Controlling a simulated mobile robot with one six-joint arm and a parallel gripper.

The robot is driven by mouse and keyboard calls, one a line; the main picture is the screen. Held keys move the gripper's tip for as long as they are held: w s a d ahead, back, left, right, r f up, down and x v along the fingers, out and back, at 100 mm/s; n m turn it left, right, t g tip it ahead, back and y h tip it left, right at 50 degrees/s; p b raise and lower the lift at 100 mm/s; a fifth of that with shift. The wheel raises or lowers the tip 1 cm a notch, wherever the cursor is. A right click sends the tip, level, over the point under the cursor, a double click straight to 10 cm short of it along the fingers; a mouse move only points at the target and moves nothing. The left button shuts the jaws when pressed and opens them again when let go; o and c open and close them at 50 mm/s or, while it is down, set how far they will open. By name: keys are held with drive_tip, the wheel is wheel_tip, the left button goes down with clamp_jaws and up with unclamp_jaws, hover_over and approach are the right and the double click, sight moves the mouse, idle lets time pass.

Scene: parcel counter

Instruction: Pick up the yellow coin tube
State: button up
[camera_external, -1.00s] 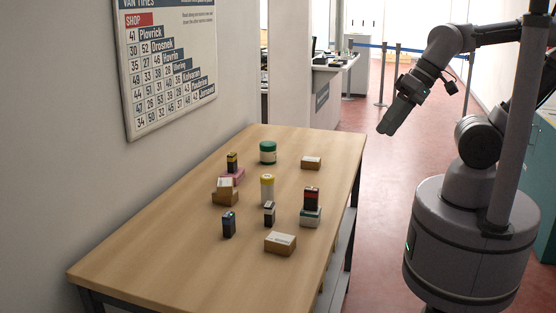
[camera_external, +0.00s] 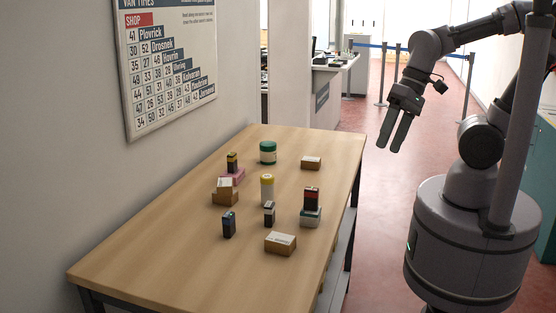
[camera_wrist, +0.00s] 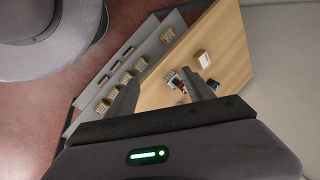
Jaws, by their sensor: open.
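The yellow coin tube (camera_external: 267,190), a pale upright cylinder with a yellow lid, stands mid-table in the external view. I cannot pick it out surely in the wrist view. My gripper (camera_external: 389,147) is open and empty, fingers pointing down, raised in the air to the right of the table and well apart from the tube. In the wrist view its two fingers (camera_wrist: 162,76) are spread, with part of the table and some small items showing between and beyond them.
The table's near left is clear.

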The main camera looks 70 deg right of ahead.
sight(267, 190)
drive_tip(key=w+a+f+m+g+y, duration=0.2)
drive_tip(key=w+a+f+m+y, duration=0.25)
drive_tip(key=w+m+y, duration=0.4)
drive_tip(key=w+d+f+m+t, duration=0.4)
drive_tip(key=d+m, duration=0.1)
drive_tip(key=w+d+f+m+t+h, duration=0.1)
drive_tip(key=w+d+f+m+t, duration=0.3)
drive_tip(key=d+m+t, duration=0.1)
drive_tip(key=w+d+f+m+t, duration=0.4)
drive_tip(key=m, duration=0.1)
drive_tip(key=shift+w+d+f+t+h, duration=0.15)
drive_tip(key=shift+d+f+t+h, duration=0.15)
drive_tip(key=shift+d+h, duration=0.1)
drive_tip(key=b+x, duration=0.2)
drive_tip(key=x, duration=0.9)
drive_tip(key=shift+w+f, duration=0.15)
drive_tip(key=shift+w, duration=0.05)
drive_tip(key=b+x, duration=0.1)
drive_tip(key=x, duration=0.5)
drive_tip(key=shift+s+a+b, duration=0.15)
drive_tip(key=shift+s+b, duration=0.05)
drive_tip(key=shift+b, duration=0.1)
clamp_jaws()
